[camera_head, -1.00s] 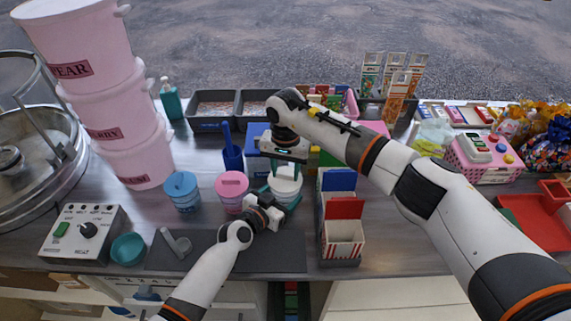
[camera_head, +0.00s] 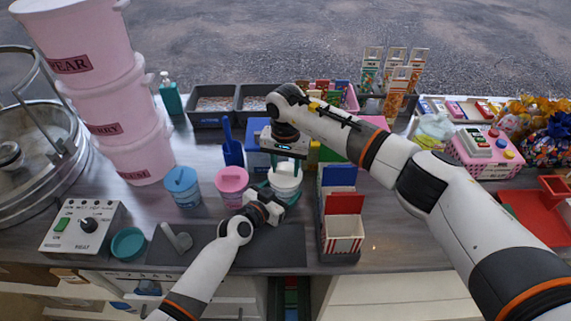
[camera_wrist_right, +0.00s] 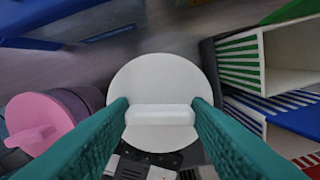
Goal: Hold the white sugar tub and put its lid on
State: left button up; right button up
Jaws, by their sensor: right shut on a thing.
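The white sugar tub (camera_head: 287,190) stands upright on the counter, right of a pink tub. Its white lid (camera_wrist_right: 160,83) is round with a raised bar. My right gripper (camera_head: 288,165) comes from above and is shut on the lid's bar, with a teal finger on each side in the right wrist view (camera_wrist_right: 160,110). The lid is over the tub's top; I cannot tell whether it is fully seated. My left gripper (camera_head: 270,198) is at the tub's lower left side. Its fingers are mostly hidden, so its grip is unclear.
A pink-lidded tub (camera_head: 231,181) and a blue-lidded tub (camera_head: 183,186) stand to the left. Striped boxes in a holder (camera_head: 343,233) stand close on the right. A blue cup (camera_head: 232,153) is behind.

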jog(key=shift+f, duration=0.15)
jog(key=o, duration=1)
jog(key=shift+o, duration=0.7)
jog(key=o, duration=0.4)
jog(key=shift+r, duration=3.05)
jog(key=shift+c, duration=0.4)
